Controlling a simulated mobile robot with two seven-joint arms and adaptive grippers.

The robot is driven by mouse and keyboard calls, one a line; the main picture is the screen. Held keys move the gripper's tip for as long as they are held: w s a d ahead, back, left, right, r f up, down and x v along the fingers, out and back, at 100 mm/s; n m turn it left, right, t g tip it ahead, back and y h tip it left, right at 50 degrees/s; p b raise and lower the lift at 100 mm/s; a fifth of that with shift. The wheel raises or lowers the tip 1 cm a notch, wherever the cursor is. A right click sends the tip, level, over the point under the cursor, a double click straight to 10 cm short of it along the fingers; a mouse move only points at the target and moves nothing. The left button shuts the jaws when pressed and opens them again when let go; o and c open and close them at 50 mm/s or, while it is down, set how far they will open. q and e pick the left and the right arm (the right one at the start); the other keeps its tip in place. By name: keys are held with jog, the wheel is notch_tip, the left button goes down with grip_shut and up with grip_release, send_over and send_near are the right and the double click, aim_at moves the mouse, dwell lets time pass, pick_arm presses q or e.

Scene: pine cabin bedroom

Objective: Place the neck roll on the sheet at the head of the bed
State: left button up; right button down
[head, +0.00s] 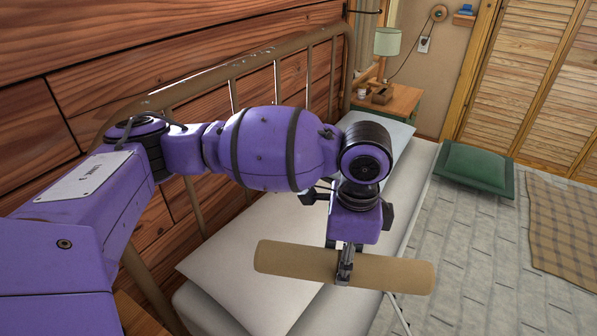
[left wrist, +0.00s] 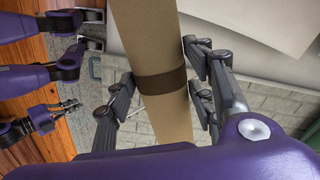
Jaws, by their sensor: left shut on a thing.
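The neck roll (head: 295,262) is a long tan cylinder. My left gripper (head: 345,268) is shut around its middle and holds it level over the near part of the bed, by the bed's right edge. In the left wrist view the roll (left wrist: 152,35) has a dark brown band and lies between the fingers (left wrist: 160,90). The pale sheet (head: 393,205) shows right of the pillows; my arm and the roll hide part of it. What seems my right gripper (left wrist: 70,105) is small at the left of the wrist view; its opening is unclear.
A white pillow (head: 245,250) lies at the near head end, another (head: 385,132) beyond it. The metal headboard (head: 235,72) runs along the plank wall. A nightstand (head: 398,103) with a green lamp (head: 387,42) stands behind. A green cushion (head: 475,165) sits right of the bed.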

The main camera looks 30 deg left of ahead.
aim_at(349, 283)
pick_arm(q)
jog(key=f+m, duration=0.2)
jog(key=d+f+m+b, duration=0.1)
jog(key=m, duration=0.2)
jog(key=s+d+f+m, duration=0.1)
jog(key=f+m, duration=0.1)
jog(key=m, duration=0.1)
jog(key=shift+d+f+b, duration=0.15)
jog(key=shift+f+b, duration=0.2)
jog(key=shift+b, duration=0.05)
jog(key=s+d+f+m+b, duration=0.25)
jog(key=f+m, duration=0.45)
jog(key=m, duration=0.7)
jog(key=shift+m, duration=0.3)
jog(key=shift+w+a+f+b, duration=0.55)
jog(key=shift+w+f+b, duration=0.05)
jog(key=shift+w+f, duration=1.7)
jog(key=shift+w+a+f+b, duration=0.6)
jog(key=shift+w+f, duration=1.5)
jog(key=shift+w, duration=0.3)
jog(key=shift+w+a+f+b, duration=0.55)
jog(key=shift+w+f+b, duration=0.05)
jog(key=shift+w+f, duration=1.7)
jog(key=o, duration=1.4)
